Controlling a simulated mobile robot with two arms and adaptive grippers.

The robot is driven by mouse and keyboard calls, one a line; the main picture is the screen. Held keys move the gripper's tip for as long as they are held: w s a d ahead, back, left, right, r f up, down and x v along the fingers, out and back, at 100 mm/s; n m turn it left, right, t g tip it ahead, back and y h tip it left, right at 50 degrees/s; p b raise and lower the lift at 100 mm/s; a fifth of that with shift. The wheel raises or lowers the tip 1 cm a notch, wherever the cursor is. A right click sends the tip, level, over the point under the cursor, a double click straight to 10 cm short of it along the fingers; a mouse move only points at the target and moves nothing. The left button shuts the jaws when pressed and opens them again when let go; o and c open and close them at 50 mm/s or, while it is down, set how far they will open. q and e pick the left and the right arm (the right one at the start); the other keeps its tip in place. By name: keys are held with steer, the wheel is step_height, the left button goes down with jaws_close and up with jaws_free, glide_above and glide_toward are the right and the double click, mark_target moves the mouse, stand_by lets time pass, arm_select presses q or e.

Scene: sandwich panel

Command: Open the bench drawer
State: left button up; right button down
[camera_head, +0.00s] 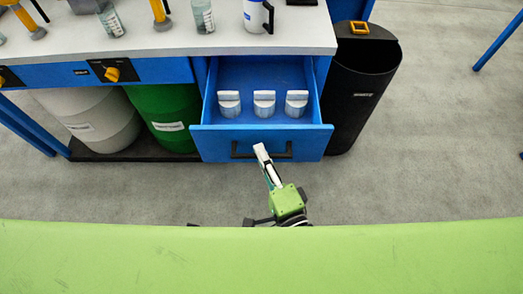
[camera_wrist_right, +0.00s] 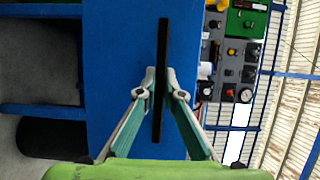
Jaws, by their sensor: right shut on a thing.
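The blue bench drawer (camera_head: 219,141) stands pulled out from under the white bench top (camera_head: 190,40). Its inside shows, with 3 grey-white items (camera_head: 264,104) standing in a row in it. A black bar handle (camera_head: 243,152) runs across its front. My right gripper (camera_head: 262,150) is at the middle of the handle. In the right wrist view, the fingers of the right gripper (camera_wrist_right: 160,84) are closed on either side of the black handle (camera_wrist_right: 163,45), against the blue drawer front (camera_wrist_right: 120,60). My left gripper does not show in either view.
A black bin (camera_head: 362,95) stands just right of the drawer. A white drum (camera_head: 95,120) and a green drum (camera_head: 170,115) stand under the bench on the left. Bottles (camera_head: 203,15) and a white mug (camera_head: 256,16) stand on the bench top. The grey floor (camera_head: 440,140) at right is clear.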

steer(key=shift+f, duration=0.1)
steer(key=c, duration=2.1)
jaws_free()
steer(key=shift+c, duration=0.2)
steer(key=v, duration=1.2)
